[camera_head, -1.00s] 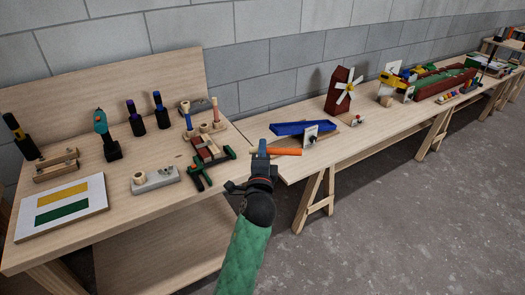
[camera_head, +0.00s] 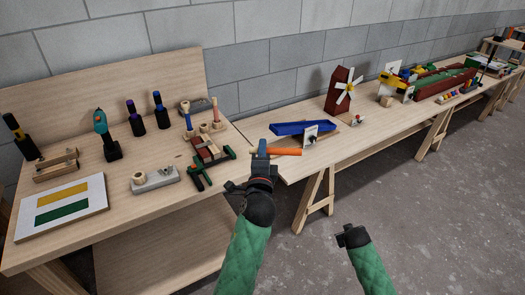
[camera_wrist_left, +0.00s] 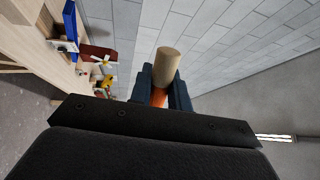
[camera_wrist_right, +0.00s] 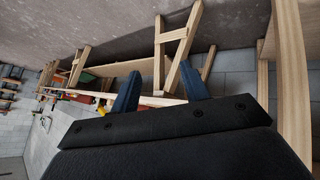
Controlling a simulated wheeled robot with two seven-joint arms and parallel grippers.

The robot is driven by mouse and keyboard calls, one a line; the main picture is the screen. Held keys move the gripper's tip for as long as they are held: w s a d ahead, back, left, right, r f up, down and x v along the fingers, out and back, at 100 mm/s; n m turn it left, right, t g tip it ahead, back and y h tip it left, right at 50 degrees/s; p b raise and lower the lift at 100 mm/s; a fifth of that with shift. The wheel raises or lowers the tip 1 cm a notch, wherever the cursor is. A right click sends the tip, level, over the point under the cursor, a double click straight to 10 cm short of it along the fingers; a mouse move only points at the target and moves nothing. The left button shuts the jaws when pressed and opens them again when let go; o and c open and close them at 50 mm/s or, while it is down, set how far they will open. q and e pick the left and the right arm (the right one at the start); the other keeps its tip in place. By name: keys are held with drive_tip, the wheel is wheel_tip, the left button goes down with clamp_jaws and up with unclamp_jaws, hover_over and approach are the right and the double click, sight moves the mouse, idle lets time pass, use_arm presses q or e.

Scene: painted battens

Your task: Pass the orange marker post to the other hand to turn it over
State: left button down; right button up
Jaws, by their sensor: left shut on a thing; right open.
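The orange marker post (camera_head: 284,151) lies roughly level in my left gripper (camera_head: 262,148), its orange end pointing right in the head view. My left gripper is shut on it. In the left wrist view the post's bare wooden end (camera_wrist_left: 167,66) sticks out past the fingers, with an orange part (camera_wrist_left: 159,97) between them. My right gripper (camera_head: 345,238) is low and right of the post in the head view, well apart from it. In the right wrist view its two blue fingers (camera_wrist_right: 160,92) stand apart with nothing between them.
The left workbench (camera_head: 130,215) carries bottles, a teal drill (camera_head: 106,135), wooden blocks and a board with yellow and green stripes (camera_head: 62,207). A long trestle table (camera_head: 375,128) holds a blue tray (camera_head: 300,128) and a red windmill (camera_head: 338,90). The floor at right is clear.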

drive_tip(key=w+d+r+n+t+h, duration=0.1)
drive_tip(key=w+d+r+t, duration=0.2)
drive_tip(key=w+r, duration=0.6)
drive_tip(key=w+d+r+n+t, duration=0.15)
drive_tip(key=w+r+t, duration=0.3)
drive_tip(key=r, duration=0.95)
drive_tip(key=w+a+r+n+t+y, duration=0.1)
drive_tip(key=w+r+n+t+y, duration=0.15)
drive_tip(key=r, duration=0.65)
drive_tip(key=w+r+n+t+y, duration=0.2)
drive_tip(key=r+t, duration=0.1)
drive_tip(key=r, duration=0.7)
drive_tip(key=s+a+r+n+y, duration=0.2)
drive_tip(key=a+r+n+y, duration=0.3)
drive_tip(key=r+n+y, duration=0.15)
drive_tip(key=n+g+y, duration=1)
drive_tip(key=n+g, duration=0.9)
drive_tip(key=g, duration=0.2)
approach(295, 152)
drive_tip(key=shift+w+a+f, duration=0.1)
drive_tip(key=shift+w+a, duration=0.05)
drive_tip(key=shift+a, duration=1.5)
drive_tip(key=shift+w+a, duration=0.15)
drive_tip(key=shift+a, duration=1.55)
drive_tip(key=shift+w+a+f, duration=0.1)
drive_tip(key=shift+w+a, duration=0.05)
drive_tip(key=shift+a, duration=1.5)
drive_tip(key=shift+c, duration=0.4)
